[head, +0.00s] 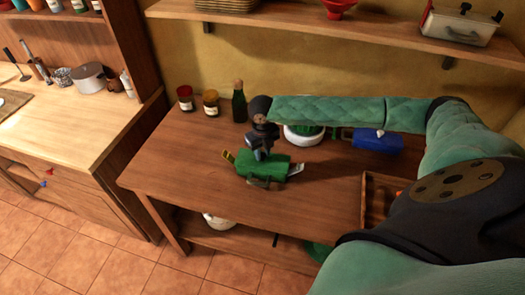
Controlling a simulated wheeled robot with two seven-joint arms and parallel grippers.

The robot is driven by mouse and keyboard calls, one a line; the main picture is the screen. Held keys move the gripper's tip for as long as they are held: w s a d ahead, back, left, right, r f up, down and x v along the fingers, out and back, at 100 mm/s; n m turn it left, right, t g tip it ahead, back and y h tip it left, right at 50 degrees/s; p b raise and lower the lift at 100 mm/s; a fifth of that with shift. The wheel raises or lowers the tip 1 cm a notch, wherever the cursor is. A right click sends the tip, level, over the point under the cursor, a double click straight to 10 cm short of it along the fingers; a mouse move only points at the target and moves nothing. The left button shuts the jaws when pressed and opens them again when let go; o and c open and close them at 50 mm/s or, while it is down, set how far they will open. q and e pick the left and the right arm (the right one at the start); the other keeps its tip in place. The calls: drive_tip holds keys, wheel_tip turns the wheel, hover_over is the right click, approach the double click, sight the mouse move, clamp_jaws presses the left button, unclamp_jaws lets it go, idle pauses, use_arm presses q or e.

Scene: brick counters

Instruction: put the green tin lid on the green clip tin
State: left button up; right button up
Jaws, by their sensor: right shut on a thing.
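The green clip tin (264,175) stands on the wooden counter, left of its middle. Its clips stick out at both ends. My right gripper (261,156) comes down over the tin from above and is shut on the green tin lid (277,161). The lid is at the top of the tin, partly hidden by the gripper. The green of lid and tin runs together, so I cannot tell whether the lid is seated or just above the rim. My left gripper is not in view.
Behind stand two jars (211,103), a dark bottle (239,102) and a white bowl (304,137) with something green in it. A blue tin (379,140) lies right of it. A wooden tray (379,191) is at the right. The counter's front left is clear.

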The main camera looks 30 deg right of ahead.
drive_tip(key=shift+f+p, duration=0.1)
drive_tip(key=shift+p, duration=0.25)
idle(0.6)
drive_tip(key=o, duration=1.5)
drive_tip(key=shift+o, duration=0.2)
drive_tip(key=shift+r+p, duration=2.15)
drive_tip(key=shift+r, duration=1.35)
